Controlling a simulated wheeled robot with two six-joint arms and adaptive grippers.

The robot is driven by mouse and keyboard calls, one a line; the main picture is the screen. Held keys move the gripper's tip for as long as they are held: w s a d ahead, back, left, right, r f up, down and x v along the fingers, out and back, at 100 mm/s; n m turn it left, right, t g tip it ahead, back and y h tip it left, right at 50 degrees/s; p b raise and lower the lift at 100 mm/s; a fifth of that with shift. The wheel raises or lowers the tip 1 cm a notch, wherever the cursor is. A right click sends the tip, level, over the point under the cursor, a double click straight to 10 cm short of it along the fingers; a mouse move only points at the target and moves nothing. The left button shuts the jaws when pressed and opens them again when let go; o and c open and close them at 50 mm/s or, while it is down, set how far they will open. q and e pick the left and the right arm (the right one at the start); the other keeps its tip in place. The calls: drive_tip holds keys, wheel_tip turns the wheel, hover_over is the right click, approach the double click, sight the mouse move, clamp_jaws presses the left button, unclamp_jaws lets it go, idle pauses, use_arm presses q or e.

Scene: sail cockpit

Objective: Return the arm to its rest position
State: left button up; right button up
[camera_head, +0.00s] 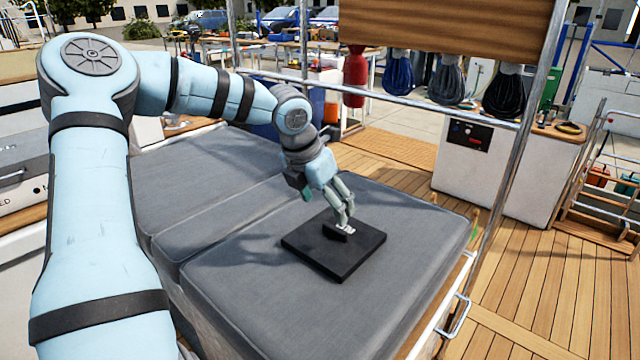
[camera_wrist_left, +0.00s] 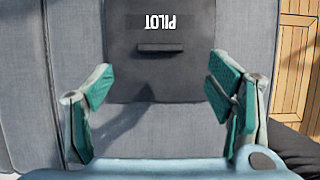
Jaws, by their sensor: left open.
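My left arm comes in from the left in the head view and reaches out over the grey cushions. My left gripper (camera_head: 345,212) points down above a flat black board (camera_head: 332,262) lying on the cushion. In the left wrist view the gripper's green-padded fingers (camera_wrist_left: 162,92) are spread wide with nothing between them. The board (camera_wrist_left: 125,75) shows ahead of them, with a raised bar and a white "PILOT" label (camera_wrist_left: 157,22) that appears upside down. Whether the fingers touch the board is unclear. My right gripper is not seen.
Grey cushions (camera_head: 230,275) fill the middle. A metal rail (camera_head: 400,101) and slanted post (camera_head: 505,180) stand beyond and to the right. Coiled ropes (camera_head: 448,80) and a red fender (camera_head: 355,75) hang under a wooden panel. Wooden deck (camera_head: 530,290) lies at right.

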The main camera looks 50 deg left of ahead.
use_arm(q)
drive_tip(key=shift+p+v, duration=0.3)
drive_tip(key=shift+v, duration=1.65)
